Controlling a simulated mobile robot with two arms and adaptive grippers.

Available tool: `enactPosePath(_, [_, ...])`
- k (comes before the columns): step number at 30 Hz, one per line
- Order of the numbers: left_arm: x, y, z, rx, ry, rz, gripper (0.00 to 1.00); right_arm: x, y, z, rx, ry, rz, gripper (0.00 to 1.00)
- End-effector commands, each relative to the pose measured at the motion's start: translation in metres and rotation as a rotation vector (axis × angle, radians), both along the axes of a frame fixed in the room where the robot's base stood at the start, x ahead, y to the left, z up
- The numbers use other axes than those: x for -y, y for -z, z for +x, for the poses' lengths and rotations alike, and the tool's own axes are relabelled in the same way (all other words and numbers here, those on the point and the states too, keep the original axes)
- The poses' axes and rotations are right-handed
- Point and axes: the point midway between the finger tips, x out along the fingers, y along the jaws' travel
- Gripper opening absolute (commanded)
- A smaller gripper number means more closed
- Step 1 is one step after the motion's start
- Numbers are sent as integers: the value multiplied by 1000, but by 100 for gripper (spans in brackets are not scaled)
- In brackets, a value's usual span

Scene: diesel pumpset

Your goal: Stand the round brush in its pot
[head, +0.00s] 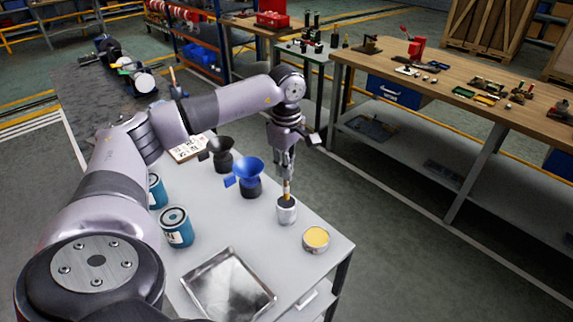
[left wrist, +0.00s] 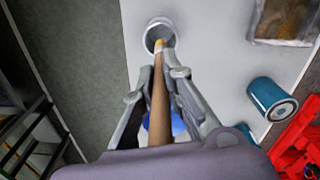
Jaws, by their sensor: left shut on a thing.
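My left gripper (head: 286,174) is shut on the round brush (head: 287,188), high on the near right part of the pale table. The brush has a wooden handle (left wrist: 159,105) running between the fingers (left wrist: 157,76) in the left wrist view. It points down at the pot (head: 287,213), a small light-grey cylinder with a dark inside. The brush's lower end is at the pot's mouth, and in the left wrist view it overlaps the opening of the pot (left wrist: 153,36). How deep it reaches is unclear. My right gripper is out of view.
A round tin of yellow stuff (head: 316,239) stands close right of the pot. A blue funnel (head: 250,172) and dark funnel (head: 222,150) stand behind left. Blue cans (head: 177,231) and a metal tray (head: 227,287) are nearer. A wooden workbench (head: 470,75) is across the aisle.

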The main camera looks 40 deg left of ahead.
Motion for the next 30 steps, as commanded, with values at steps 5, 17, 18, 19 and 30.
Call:
enactPosePath(5, [0,0,0,0,0,0,0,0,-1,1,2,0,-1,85])
enactPosePath(17, [0,9,0,0,0,0,0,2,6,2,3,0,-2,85])
enactPosePath(18, [0,10,0,0,0,0,0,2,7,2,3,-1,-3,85])
enactPosePath(19, [0,11,0,0,0,0,0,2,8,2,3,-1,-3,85])
enactPosePath(30, [0,26,0,-1,0,0,0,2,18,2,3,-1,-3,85])
